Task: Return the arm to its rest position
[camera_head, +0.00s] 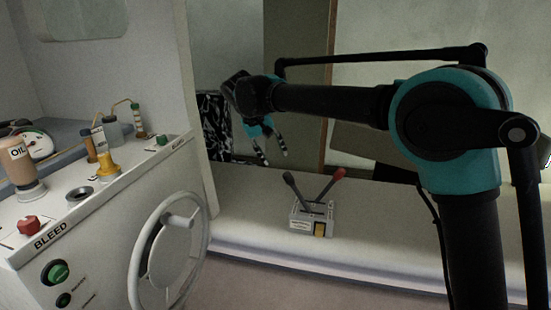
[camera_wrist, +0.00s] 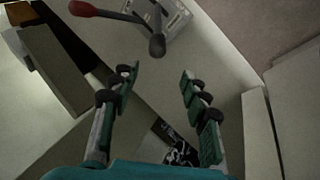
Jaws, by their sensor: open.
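My gripper (camera_head: 272,155) hangs at the end of my arm, in the head view left of and above the lever box. It is open and empty, fingers pointing down. In the wrist view my gripper (camera_wrist: 158,85) shows two green-padded fingers spread apart with nothing between them. My arm reaches from the right of the head view toward the middle, its forearm about level. The grey lever box (camera_head: 313,217), with one black-knobbed and one red-knobbed lever, stands on the white bench. The lever box (camera_wrist: 165,15) also shows at the top of the wrist view, apart from the fingers.
A white console at left holds an OIL bottle (camera_head: 17,162), a red knob (camera_head: 29,224) and small bottles. A white handwheel (camera_head: 168,255) stands on its front. A white partition (camera_head: 193,110) rises left of my gripper. The bench (camera_head: 385,235) is clear right of the lever box.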

